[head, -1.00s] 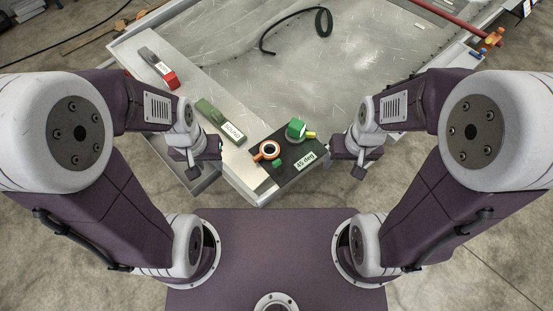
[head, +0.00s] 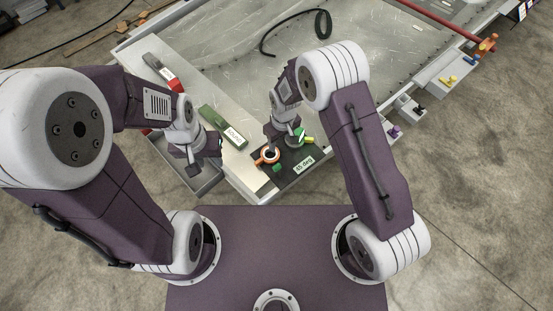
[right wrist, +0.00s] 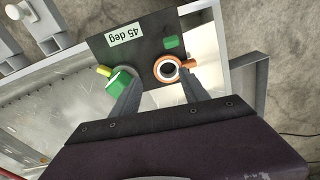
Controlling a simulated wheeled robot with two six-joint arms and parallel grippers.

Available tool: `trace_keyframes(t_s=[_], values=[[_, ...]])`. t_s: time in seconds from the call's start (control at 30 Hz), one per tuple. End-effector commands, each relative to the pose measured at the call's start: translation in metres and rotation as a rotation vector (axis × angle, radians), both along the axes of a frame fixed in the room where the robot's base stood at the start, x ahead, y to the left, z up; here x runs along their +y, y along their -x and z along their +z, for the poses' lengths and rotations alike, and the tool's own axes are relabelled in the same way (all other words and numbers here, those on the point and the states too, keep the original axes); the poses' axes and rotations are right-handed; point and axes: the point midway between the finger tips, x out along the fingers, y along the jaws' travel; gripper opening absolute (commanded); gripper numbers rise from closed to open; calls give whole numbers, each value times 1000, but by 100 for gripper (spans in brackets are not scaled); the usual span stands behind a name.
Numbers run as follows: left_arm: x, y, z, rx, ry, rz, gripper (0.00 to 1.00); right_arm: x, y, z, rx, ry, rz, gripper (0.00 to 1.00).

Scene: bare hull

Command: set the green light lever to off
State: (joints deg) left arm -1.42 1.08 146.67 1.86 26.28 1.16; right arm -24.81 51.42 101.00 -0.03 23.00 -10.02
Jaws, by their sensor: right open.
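A black panel labelled "45 deg" (head: 290,176) holds a green knob with a yellow stub (right wrist: 120,80), an orange ring (right wrist: 168,69) with a dark centre and a small green block (right wrist: 171,42). A long green piece with a white label (head: 212,116) lies further left on the bench; I cannot tell which green part is the light lever. My right gripper (right wrist: 160,80) is open over the panel, one finger beside the green knob, the other beside the orange ring. It partly hides the knob in the head view. My left gripper (head: 193,161) hangs left of the panel; its jaws are unclear.
A red and grey piece (head: 162,73) lies on the bench at the back left. A black hose (head: 322,24) lies on the metal floor of the hull. Small coloured parts sit on ledges along the right edge. The bench between the pieces is clear.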

Motion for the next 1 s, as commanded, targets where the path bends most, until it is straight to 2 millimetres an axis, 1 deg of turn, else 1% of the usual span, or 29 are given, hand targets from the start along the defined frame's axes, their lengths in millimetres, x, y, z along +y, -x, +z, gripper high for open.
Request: trace_keyframes(t_s=[0.03, 0.1, 0.13, 0.27, 0.33, 0.37, 0.6, 0.7, 0.83, 1.0], values=[[0, 0, 9, 0, 0, 0, 36, 6, 15, -9, 35, 16, 29, 53], [0, 0, 11, 0, 0, 0, 36, 10, 31, -20, 69, 34, 57, 53], [0, 0, 12, 0, 0, 0, 36, 12, 35, -21, 74, 37, 66, 53], [0, 0, 10, 1, 0, 0, 36, 14, 35, -24, 72, 36, 72, 53], [0, 0, 11, 1, 0, 0, 36, 14, 36, -30, 75, 38, 71, 53], [0, 0, 11, 1, 0, 0, 36, 13, 36, -35, 76, 38, 70, 53], [0, 0, 15, 0, 0, 0, 36, 13, 36, -84, 74, 37, 69, 53], [0, 0, 16, 0, 0, 0, 36, 13, 36, -100, 74, 37, 69, 53], [0, 0, 16, 0, 0, 0, 36, 13, 35, -110, 72, 35, 68, 53], [0, 0, 16, 0, 0, 0, 36, 14, 35, -113, 71, 35, 68, 53]])
